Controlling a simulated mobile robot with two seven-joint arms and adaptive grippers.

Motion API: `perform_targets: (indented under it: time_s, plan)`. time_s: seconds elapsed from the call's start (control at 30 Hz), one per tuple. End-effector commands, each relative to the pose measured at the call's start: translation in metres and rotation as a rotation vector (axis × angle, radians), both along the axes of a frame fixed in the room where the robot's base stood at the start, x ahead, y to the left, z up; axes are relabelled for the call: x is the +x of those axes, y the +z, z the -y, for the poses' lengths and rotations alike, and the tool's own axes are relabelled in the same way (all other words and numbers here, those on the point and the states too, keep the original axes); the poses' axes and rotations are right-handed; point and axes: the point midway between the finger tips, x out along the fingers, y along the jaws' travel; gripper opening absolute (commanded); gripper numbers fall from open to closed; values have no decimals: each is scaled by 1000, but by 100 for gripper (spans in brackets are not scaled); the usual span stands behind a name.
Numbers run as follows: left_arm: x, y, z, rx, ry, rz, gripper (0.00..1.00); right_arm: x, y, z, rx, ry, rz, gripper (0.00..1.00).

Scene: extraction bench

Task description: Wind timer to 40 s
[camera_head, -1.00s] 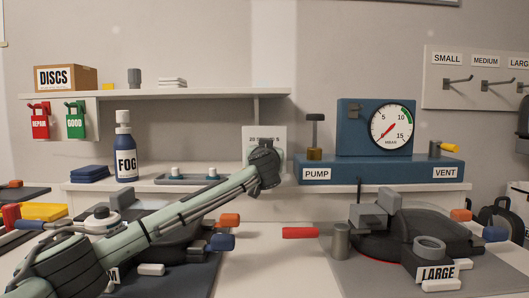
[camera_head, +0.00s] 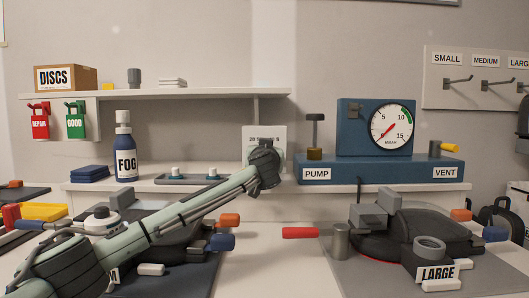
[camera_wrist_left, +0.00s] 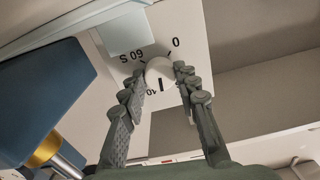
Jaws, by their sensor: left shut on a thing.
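The timer is a white panel (camera_head: 279,136) on the back wall, partly covered by my left wrist in the head view. In the left wrist view its face (camera_wrist_left: 190,65) shows upside down, with a round white knob (camera_wrist_left: 159,72) and the marks 60 S, 0 and a partly hidden 40. My left gripper (camera_wrist_left: 161,76) is shut on the knob, one finger on each side. A short dark line shows on or beside the knob, near the 40; I cannot tell for sure that it is the pointer. My right gripper is not in view.
The blue pump and vent unit (camera_head: 380,171) with its gauge (camera_head: 391,127) stands just right of the timer. A shelf (camera_head: 200,94) runs above left. A FOG bottle (camera_head: 125,160) and a tray (camera_head: 192,180) stand on the ledge left of my wrist.

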Motion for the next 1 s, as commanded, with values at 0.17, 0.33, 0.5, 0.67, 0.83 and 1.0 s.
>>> perform_targets:
  time_s: [0.17, 0.33, 0.5, 0.67, 0.83, 1.0]
  plan:
    - [0, -1, -1, 0, 2, -1, 2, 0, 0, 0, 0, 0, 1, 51]
    - [0, -1, -1, 0, 2, -1, 2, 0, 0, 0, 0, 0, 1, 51]
    - [0, -1, -1, 0, 2, -1, 2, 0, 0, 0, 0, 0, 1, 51]
    - [0, -1, -1, 0, 2, -1, 44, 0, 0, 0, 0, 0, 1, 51]
    - [0, 0, -1, 0, 1, -1, 51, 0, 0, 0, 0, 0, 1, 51]
    - [0, 0, 0, 0, 0, -1, 51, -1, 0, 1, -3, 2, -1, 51]
